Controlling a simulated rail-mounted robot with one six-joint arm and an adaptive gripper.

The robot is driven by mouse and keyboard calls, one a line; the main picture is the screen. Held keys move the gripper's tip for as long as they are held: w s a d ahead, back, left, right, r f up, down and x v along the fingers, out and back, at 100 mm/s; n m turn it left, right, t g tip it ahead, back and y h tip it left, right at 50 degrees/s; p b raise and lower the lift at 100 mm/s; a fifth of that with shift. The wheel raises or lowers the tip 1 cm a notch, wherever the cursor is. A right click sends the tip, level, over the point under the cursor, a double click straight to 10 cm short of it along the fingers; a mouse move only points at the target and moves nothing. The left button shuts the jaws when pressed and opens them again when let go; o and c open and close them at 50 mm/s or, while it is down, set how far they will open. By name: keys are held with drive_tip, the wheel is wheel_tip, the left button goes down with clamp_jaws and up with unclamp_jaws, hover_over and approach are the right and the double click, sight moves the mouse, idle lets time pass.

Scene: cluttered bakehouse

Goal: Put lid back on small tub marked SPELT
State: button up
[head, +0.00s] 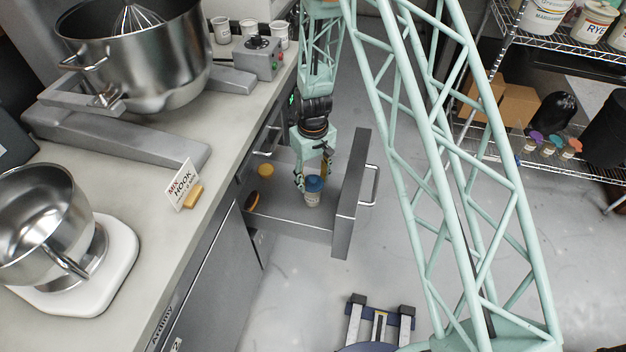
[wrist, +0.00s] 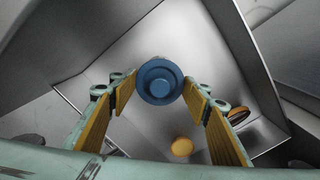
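A small pale tub (head: 313,197) with a round blue top (head: 314,183) is at the open drawer. Its label is too small to read, so I cannot tell whether it says SPELT. My gripper (head: 313,178) points down over it, one finger on each side. In the wrist view the blue top (wrist: 160,82) fills the space between the fingertips of my gripper (wrist: 160,80); I cannot tell whether the pads press on it. A flat yellow-orange disc (head: 265,170), perhaps a lid, lies on the drawer floor and also shows in the wrist view (wrist: 182,147).
The drawer (head: 290,214) stands open, its front panel (head: 350,200) close right of my gripper. A dark-edged orange oval thing (head: 252,200) lies inside. The counter (head: 225,130) holds mixing bowls and a MIX HOOK sign (head: 183,185). A wire shelf (head: 560,48) with tubs is at right.

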idle(0.4)
drive_tip(key=o, duration=0.7)
drive_tip(key=shift+o, duration=0.8)
drive_tip(key=o, duration=0.3)
drive_tip(key=shift+r, duration=0.15)
drive_tip(key=shift+r+p, duration=1.5)
drive_tip(key=shift+r, duration=1.8)
drive_tip(key=shift+c, duration=0.3)
